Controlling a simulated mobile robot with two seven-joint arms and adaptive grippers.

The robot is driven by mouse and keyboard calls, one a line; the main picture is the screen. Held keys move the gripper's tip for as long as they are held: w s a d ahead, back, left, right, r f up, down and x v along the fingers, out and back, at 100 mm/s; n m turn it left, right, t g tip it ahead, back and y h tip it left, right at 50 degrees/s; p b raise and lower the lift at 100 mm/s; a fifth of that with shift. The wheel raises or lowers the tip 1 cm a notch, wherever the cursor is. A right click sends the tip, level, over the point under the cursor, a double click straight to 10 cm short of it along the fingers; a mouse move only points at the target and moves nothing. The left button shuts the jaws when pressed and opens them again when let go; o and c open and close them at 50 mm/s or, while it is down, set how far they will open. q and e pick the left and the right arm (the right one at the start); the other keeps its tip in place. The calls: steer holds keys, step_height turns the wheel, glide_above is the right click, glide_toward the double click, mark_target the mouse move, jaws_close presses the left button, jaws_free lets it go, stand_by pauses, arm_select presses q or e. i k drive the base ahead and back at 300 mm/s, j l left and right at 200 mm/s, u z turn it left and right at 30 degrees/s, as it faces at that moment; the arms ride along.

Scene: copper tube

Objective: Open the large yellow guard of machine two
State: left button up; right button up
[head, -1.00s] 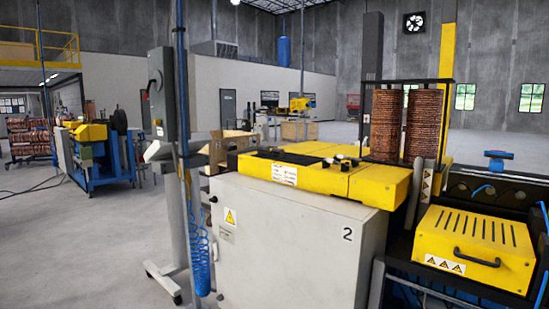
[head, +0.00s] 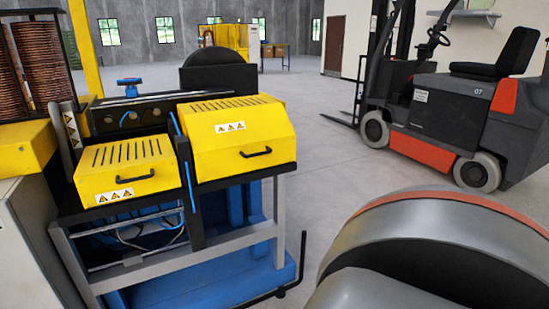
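The large yellow guard (head: 238,133) is in the middle left of the head view, on top of the machine. It is down, with slots along its top, a warning label and a black handle (head: 256,152) on its sloped front. A smaller yellow guard (head: 125,170) with slots and its own handle sits to its left, also down. Neither of my grippers is in view. A grey, rounded link of my arm with an orange band fills the lower right, and its hand is out of the picture.
The machine's blue base (head: 200,285) and grey frame stand below the guards, with a black bent bar (head: 290,270) at the right corner. A forklift (head: 450,115) is parked behind on the right. Open floor (head: 335,165) lies between machine and forklift.

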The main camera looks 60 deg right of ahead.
mark_target(228, 137)
steer(key=z, duration=1.5)
